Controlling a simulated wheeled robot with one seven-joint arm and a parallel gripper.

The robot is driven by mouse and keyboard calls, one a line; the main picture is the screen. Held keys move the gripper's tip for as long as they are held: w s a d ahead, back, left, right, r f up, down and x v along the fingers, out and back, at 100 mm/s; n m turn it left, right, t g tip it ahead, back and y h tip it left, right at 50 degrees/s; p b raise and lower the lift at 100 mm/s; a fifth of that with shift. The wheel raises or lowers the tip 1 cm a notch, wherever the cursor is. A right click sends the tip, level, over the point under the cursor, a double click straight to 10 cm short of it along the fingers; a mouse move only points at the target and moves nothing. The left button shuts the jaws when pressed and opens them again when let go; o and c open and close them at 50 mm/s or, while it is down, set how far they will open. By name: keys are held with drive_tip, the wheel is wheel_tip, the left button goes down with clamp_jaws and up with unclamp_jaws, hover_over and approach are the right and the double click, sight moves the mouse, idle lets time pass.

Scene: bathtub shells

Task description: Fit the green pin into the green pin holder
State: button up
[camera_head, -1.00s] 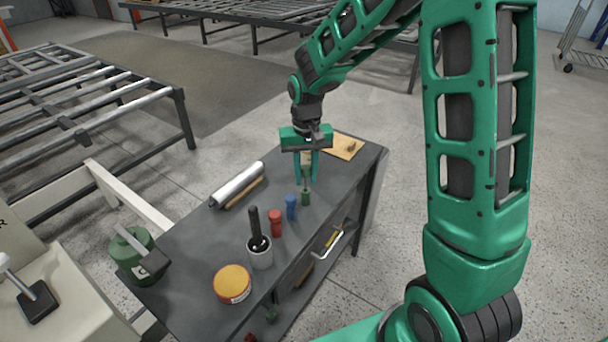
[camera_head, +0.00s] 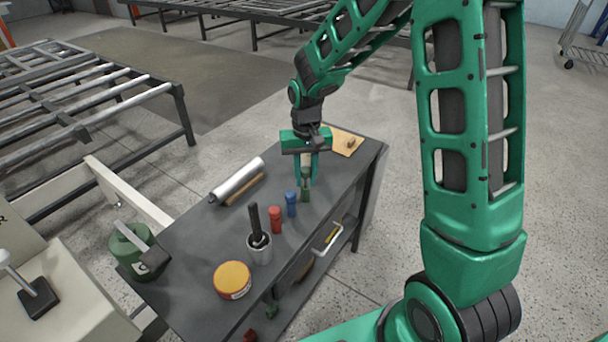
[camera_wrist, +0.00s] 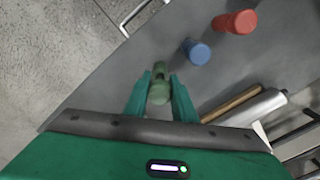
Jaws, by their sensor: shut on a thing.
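My gripper (camera_head: 305,180) points down over the far part of the dark workbench, shut on the green pin. In the wrist view the green pin (camera_wrist: 158,93) sits between the two fingers of my gripper (camera_wrist: 160,85). The green pin holder (camera_head: 305,195) stands on the bench directly below the fingertips, at the end of a row with the blue and red pieces. In the wrist view the holder (camera_wrist: 160,67) shows just beyond the pin, roughly in line with it. The fingers partly hide the join, and I cannot tell whether the pin is inside the holder.
A blue piece (camera_head: 291,204) and a red piece (camera_head: 275,220) stand close by. A grey cup with a dark handle (camera_head: 260,248), a yellow-lidded tin (camera_head: 232,280) and a silver roll (camera_head: 237,181) are on the workbench (camera_head: 190,240). A tan board (camera_head: 349,142) lies behind.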

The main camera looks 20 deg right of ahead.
sight(306, 188)
drive_tip(key=shift+f, duration=1.7)
drive_tip(key=o, duration=1.1)
wheel_tip(306, 188, up, 11)
drive_tip(key=shift+f, duration=0.15)
